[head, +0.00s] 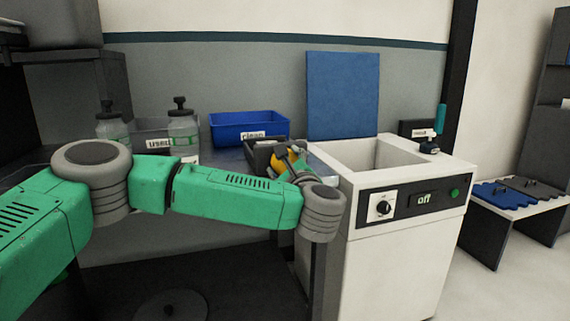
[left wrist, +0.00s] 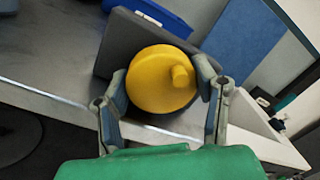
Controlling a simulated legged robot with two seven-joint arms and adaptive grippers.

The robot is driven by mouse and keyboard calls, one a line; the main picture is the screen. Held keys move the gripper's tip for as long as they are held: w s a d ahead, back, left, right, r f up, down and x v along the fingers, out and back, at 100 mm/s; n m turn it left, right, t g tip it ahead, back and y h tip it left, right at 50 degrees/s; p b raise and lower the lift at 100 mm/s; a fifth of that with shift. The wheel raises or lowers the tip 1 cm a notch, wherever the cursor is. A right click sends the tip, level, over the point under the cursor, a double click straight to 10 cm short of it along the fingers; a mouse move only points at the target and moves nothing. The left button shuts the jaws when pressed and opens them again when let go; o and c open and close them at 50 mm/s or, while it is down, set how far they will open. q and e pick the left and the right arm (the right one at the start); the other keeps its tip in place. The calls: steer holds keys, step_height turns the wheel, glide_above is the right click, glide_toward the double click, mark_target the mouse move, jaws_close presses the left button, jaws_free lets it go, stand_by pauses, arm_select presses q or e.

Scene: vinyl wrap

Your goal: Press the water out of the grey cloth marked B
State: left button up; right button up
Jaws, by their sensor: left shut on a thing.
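My left gripper (head: 290,163) is at the worktop, beside the white cabinet's left edge. In the left wrist view its fingers (left wrist: 162,82) are closed on opposite sides of a round yellow thing (left wrist: 150,75) with a small knob. The yellow thing also shows in the head view (head: 280,161), partly behind the gripper. A dark grey box (head: 257,152) is close behind it and also shows in the left wrist view (left wrist: 125,38). I cannot make out a grey cloth or a letter B. My right gripper is not in view.
A blue tray marked "clean" (head: 228,130) and a grey tray marked "used" (head: 151,124) stand at the back. Two bottles (head: 183,128) stand left. The white cabinet (head: 395,265) has an open basin and reads "off". A blue panel (head: 343,95) stands behind.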

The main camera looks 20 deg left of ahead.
arm_select(q)
steer(key=shift+f, duration=0.3)
steer(key=o, duration=1.1)
steer(key=shift+d, duration=0.1)
steer(key=shift+o, duration=0.2)
